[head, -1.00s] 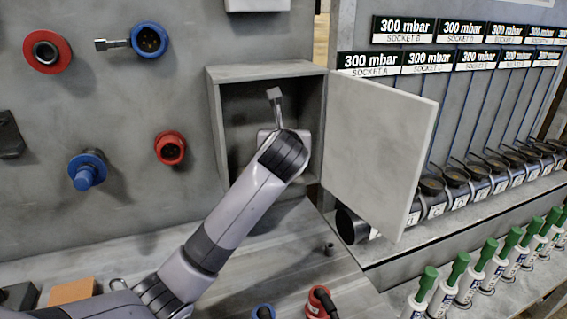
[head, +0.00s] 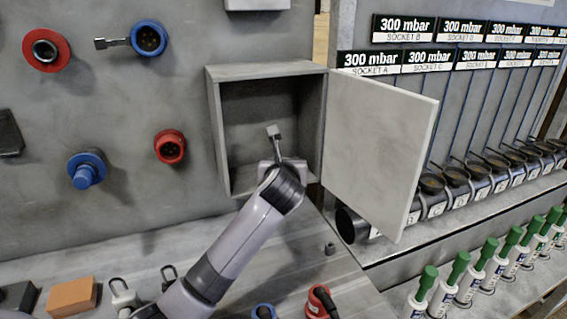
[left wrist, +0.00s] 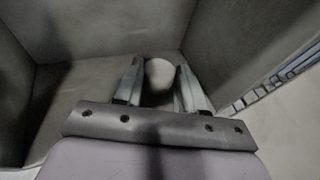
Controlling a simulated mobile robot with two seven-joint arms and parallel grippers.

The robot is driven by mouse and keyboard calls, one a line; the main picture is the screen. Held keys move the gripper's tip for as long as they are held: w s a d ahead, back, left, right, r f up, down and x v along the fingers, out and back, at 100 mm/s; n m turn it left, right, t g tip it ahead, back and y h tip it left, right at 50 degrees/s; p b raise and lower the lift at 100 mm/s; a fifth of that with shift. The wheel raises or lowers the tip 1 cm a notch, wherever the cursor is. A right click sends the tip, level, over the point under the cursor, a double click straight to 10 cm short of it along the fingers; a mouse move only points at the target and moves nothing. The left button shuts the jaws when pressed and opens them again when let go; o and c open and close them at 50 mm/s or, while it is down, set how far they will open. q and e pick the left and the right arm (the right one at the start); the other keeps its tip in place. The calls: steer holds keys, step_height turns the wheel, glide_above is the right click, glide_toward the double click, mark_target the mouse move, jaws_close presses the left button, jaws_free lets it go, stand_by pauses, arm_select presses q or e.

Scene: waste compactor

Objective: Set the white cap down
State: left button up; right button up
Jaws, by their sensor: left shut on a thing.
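The white cap (left wrist: 159,74) shows in the left wrist view as a pale round piece between the two fingers of my left gripper (left wrist: 158,88), which is shut on it. In the head view my left gripper (head: 275,153) is inside the open grey cabinet (head: 214,130), low and close to its floor. There the wrist hides the cap. I cannot tell whether the cap touches the cabinet floor. My right gripper is not in view.
The cabinet door (head: 380,150) stands open to the right; the cabinet's side walls are close around my gripper. On the bench below are an orange-brown block (head: 73,296), a white padlock (head: 123,297) and a red plug (head: 320,301). Sockets line the wall at left.

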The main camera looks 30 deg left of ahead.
arm_select(q)
steer(key=o, duration=1)
steer(key=shift+s+r, duration=0.15)
steer(key=shift+r, duration=0.05)
steer(key=v, duration=1.1)
steer(key=shift+s+d+r, duration=0.1)
steer(key=shift+s+d, duration=0.1)
steer(key=shift+s, duration=0.05)
